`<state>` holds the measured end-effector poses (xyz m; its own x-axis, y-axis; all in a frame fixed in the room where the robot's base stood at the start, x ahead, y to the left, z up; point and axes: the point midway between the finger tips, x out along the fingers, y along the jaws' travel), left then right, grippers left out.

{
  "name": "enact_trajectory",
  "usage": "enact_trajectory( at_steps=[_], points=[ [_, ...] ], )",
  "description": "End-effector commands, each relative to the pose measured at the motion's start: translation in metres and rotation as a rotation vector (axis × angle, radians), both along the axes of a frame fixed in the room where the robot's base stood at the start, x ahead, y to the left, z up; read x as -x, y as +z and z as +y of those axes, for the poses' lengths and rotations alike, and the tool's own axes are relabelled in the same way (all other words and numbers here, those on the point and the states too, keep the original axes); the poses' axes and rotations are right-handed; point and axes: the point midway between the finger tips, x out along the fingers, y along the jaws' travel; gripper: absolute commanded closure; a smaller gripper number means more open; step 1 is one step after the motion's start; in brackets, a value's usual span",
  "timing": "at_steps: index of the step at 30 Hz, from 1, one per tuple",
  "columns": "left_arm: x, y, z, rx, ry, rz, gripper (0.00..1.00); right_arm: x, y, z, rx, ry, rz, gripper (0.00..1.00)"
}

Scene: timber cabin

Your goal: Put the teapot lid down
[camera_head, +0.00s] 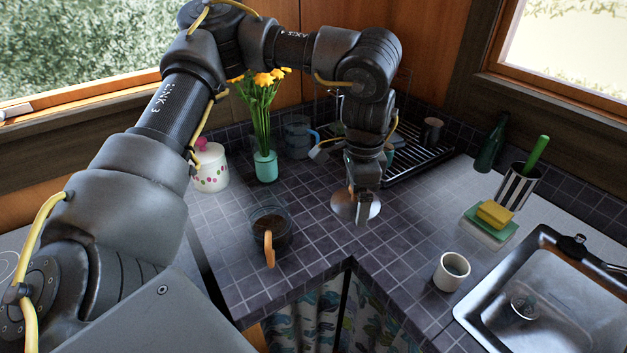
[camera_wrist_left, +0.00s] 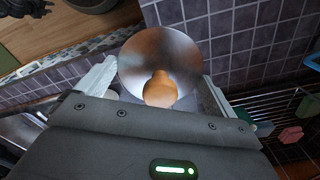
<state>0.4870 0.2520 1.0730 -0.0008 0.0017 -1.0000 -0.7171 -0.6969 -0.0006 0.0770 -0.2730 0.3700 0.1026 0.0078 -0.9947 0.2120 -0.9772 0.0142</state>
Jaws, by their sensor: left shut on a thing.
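The teapot lid (camera_head: 343,207) is a shiny round metal disc with a wooden knob. My left gripper (camera_head: 362,206) is shut on it, low over the tiled counter (camera_head: 310,240); I cannot tell whether the lid touches the tiles. In the left wrist view the lid (camera_wrist_left: 155,55) lies between the fingers, its knob towards the camera. The glass teapot (camera_head: 284,217) stands to the left of the lid, open on top, with dark tea and an orange handle. My right gripper is not in view.
A dish rack (camera_head: 428,158) is at the back right. A white cup (camera_head: 451,271) stands by the sink (camera_head: 545,290). Tiles around the lid are clear.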

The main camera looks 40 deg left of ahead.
Motion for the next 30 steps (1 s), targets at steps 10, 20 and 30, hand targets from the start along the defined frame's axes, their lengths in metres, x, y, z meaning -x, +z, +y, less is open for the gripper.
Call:
enact_trajectory(
  at_steps=[10,20,30],
  points=[
    [-0.006,0.006,0.071,0.003,-0.822,0.006,0.29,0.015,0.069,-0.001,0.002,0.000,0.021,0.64],
    [0.003,-0.003,0.122,0.002,-1.352,0.004,0.29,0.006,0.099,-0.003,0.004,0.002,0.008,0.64],
    [0.004,-0.007,0.131,0.000,-1.457,0.003,0.29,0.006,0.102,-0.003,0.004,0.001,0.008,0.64]
  ],
)
